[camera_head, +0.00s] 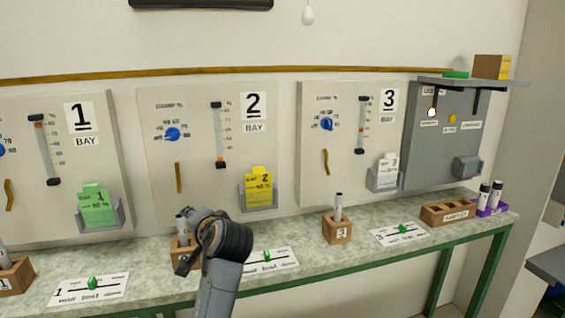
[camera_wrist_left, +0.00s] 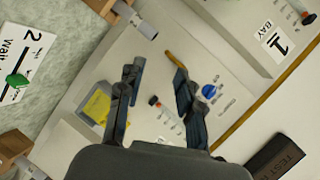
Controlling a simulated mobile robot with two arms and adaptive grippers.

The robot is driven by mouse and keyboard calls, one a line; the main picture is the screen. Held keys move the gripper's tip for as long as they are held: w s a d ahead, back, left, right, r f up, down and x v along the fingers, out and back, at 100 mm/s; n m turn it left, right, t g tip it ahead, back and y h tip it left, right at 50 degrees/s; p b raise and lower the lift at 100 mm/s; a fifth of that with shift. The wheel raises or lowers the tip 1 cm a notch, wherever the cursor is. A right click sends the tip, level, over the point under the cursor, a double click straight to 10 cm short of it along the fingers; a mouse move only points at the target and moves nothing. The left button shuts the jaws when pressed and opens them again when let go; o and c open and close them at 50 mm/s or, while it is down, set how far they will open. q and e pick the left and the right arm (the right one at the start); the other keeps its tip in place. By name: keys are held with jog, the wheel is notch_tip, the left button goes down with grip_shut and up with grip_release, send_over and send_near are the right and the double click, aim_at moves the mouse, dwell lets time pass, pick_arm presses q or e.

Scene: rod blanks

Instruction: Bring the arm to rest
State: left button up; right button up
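My left arm (camera_head: 222,262) comes up from the bottom of the head view, in front of the bench at bay 2. In the left wrist view my left gripper (camera_wrist_left: 158,78) has its two dark fingers spread apart with nothing between them. The bay 2 panel lies beyond them. A grey rod with a pale end (camera_head: 182,223) stands in a wooden block (camera_head: 178,243) just behind the gripper in the head view, partly hidden by it. In the left wrist view this rod (camera_wrist_left: 143,26) appears beyond the fingertips, outside the grip. My right gripper is in neither view.
Bay panels 1 (camera_head: 65,150), 2 (camera_head: 200,115) and 3 (camera_head: 345,110) stand behind the bench (camera_head: 310,258). A rod block (camera_head: 337,232) stands before bay 3. An empty-looking wooden rack (camera_head: 446,213) and a purple holder (camera_head: 490,209) with dark-and-white rods are at right. Space before the bench looks clear.

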pick_arm(q)
jog(key=s+a+f+n+g+h, duration=0.1)
jog(key=s+a+f+g+h, duration=0.1)
jog(key=s+f, duration=0.8)
jog(key=s+a+f+n+g+h, duration=0.15)
jog(key=s+f, duration=0.55)
jog(key=f, duration=0.7)
jog(key=s+d+f+n+g+h, duration=0.15)
jog(key=s+f, duration=0.25)
jog(key=s, duration=0.9)
jog(key=s+d+f+n+g+h, duration=0.1)
jog(key=s+d+f+g+h, duration=0.15)
jog(key=s, duration=1.05)
notch_tip(320, 180, down, 28)
jog(key=s+g, duration=0.2)
jog(key=s+a+f+g, duration=0.1)
jog(key=s+a+f, duration=0.2)
jog(key=s+f, duration=1.2)
jog(key=shift+s+a+h, duration=0.15)
jog(key=shift+s+h, duration=0.2)
